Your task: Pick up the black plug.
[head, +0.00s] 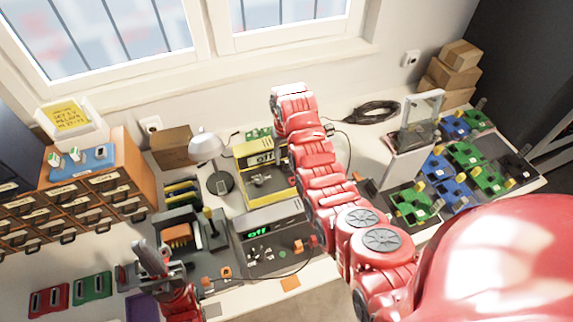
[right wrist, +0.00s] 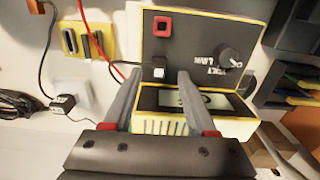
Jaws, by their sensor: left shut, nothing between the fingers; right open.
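A small black plug-like block (right wrist: 62,103) with pale markings and a thin dark cable lies left of my right gripper in the right wrist view. In the head view a small dark piece (head: 330,130) with a cable sits just right of my right arm; I cannot tell if it is the same one. My right gripper (right wrist: 162,76) is open over a yellow-edged black device (right wrist: 190,45). A small black piece with a white face (right wrist: 158,69) shows between its fingertips, not gripped. My left gripper (head: 148,258) is shut and empty at the lower left.
A grey device with a green display (head: 268,238) stands mid-table, the yellow device (head: 262,170) behind it. A coiled black cable (head: 373,111) lies near the wall. Green and blue boards (head: 465,155) fill the right side. A drawer cabinet (head: 95,190) stands left.

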